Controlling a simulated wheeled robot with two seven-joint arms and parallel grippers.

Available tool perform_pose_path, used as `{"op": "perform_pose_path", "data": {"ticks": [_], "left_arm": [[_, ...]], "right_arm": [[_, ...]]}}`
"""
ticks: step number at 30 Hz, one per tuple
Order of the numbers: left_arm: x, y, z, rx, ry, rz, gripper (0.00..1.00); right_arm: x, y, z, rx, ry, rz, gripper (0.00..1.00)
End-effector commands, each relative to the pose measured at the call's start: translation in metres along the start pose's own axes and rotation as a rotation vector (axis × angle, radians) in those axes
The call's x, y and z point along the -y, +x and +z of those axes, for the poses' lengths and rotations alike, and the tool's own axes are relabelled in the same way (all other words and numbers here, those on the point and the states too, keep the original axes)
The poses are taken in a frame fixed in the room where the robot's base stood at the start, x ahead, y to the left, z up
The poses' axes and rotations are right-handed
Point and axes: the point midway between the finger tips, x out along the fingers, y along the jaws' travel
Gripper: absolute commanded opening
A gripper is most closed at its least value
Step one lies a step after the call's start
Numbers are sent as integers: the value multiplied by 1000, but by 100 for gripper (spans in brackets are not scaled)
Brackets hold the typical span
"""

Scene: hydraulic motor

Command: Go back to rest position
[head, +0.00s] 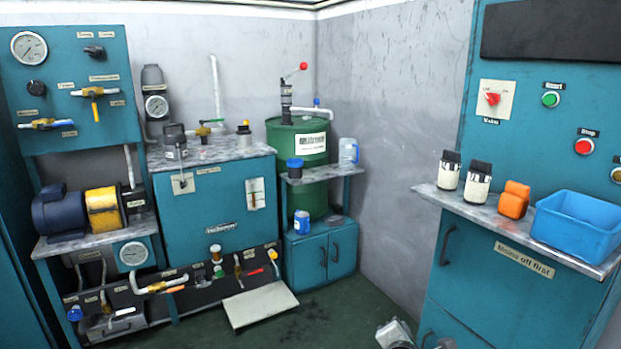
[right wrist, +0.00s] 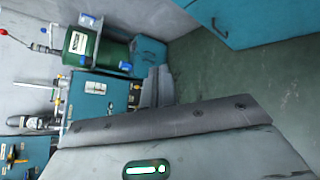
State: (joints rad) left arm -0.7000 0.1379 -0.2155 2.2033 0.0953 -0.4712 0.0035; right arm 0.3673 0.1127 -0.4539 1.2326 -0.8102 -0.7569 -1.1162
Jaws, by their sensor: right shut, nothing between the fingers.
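My right gripper (right wrist: 155,88) shows in the right wrist view, with its grey fingers together and nothing between them. It is in free space, with the floor and the teal units beyond it. In the head view a pale grey part of my own arm (head: 395,334) shows at the bottom edge, right of centre. My left gripper is in neither view.
A teal cabinet with a counter (head: 455,205) stands at the right, holding a blue bin (head: 577,226), an orange item (head: 514,199) and two bottles. The hydraulic unit (head: 215,215) and green drum (head: 300,145) stand at the back.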

Motion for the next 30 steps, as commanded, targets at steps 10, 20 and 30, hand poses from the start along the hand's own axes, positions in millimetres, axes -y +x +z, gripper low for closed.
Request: {"op": "perform_pose_path", "data": {"ticks": [10, 20, 30], "left_arm": [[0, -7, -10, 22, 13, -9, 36], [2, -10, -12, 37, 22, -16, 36], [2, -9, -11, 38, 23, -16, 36]], "right_arm": [[95, -170, -76, -405, 1218, -256, 0], [103, -284, -50, -494, 2024, -504, 0], [102, -291, -47, -498, 2092, -526, 0]]}}
